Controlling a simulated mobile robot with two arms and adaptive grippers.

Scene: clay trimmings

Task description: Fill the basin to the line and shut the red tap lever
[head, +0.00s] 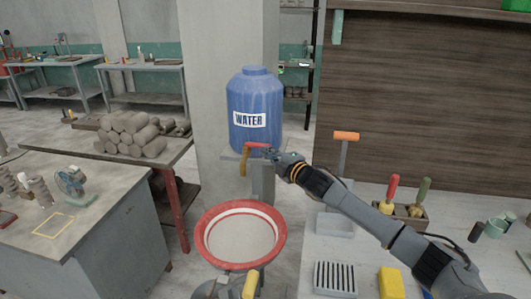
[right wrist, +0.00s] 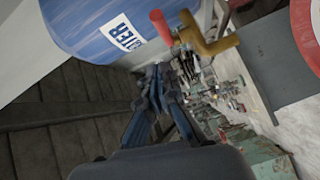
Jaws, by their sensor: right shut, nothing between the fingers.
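The blue drum (head: 255,100) labelled WATER stands on a stand beside the pillar. Its brass tap (head: 243,162) has a red lever (head: 258,146) lying roughly level toward the right. The red-rimmed basin (head: 204,240) is below the tap; its inside looks pale, and I cannot make out a water level. No stream shows under the spout. My right gripper (head: 279,157) is shut and empty, close to the lever's right end. In the right wrist view, the fingers (right wrist: 163,78) are apart from the red lever (right wrist: 161,27) and brass tap (right wrist: 210,43). My left gripper is not in view.
A grey bench (head: 60,222) with a small fan stands at left, and a table (head: 148,158) holds stacked clay rolls. At right, a work table carries a slotted grey block (head: 335,278), a yellow block (head: 391,283) and a tool holder (head: 403,216).

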